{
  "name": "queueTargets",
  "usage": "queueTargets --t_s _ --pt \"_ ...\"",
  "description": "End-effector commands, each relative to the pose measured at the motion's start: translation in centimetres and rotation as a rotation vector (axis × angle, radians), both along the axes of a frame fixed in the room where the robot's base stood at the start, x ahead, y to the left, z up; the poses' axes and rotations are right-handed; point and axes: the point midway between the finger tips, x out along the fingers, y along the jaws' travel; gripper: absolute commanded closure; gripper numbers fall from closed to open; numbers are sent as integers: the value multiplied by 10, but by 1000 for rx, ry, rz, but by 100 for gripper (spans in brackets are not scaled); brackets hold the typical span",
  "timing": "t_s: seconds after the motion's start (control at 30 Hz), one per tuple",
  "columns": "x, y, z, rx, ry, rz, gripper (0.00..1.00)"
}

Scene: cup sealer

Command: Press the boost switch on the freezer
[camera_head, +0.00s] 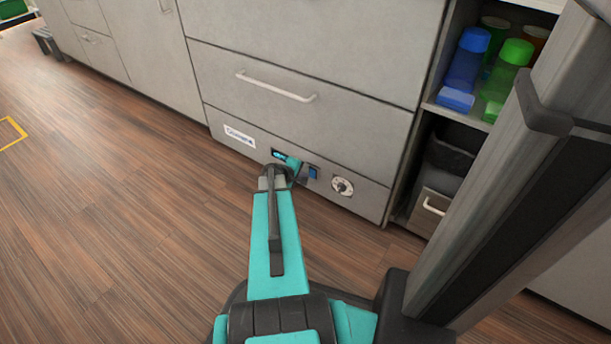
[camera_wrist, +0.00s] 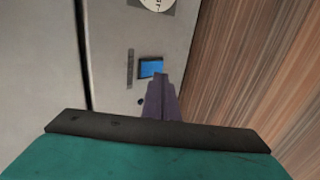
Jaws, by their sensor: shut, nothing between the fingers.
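The freezer (camera_head: 315,100) is a grey drawer-front unit with a control strip along its bottom. In the wrist view the blue switch (camera_wrist: 150,67) shows in a dark frame just beyond my fingertips. My gripper (camera_wrist: 162,77) is shut and empty, its dark fingers pointing at the panel. The tips overlap the switch's lower right corner in that view; I cannot tell whether they touch it. In the head view my arm's end partly covers the strip.
A white drawer handle (camera_head: 276,87) sticks out above the strip. An open shelf (camera_head: 462,108) with blue and green bottles stands to the right, over a dark bin (camera_head: 448,158).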

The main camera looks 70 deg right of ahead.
Motion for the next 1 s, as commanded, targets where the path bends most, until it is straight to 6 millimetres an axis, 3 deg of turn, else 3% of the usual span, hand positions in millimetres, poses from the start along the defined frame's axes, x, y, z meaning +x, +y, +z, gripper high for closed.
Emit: queueTargets --t_s 0.17,0.7,1.0 --pt "3 20 2 0 1 1 100" --pt "18 76 61 -1 2 1 100" --pt "23 89 72 -1 1 1 100"
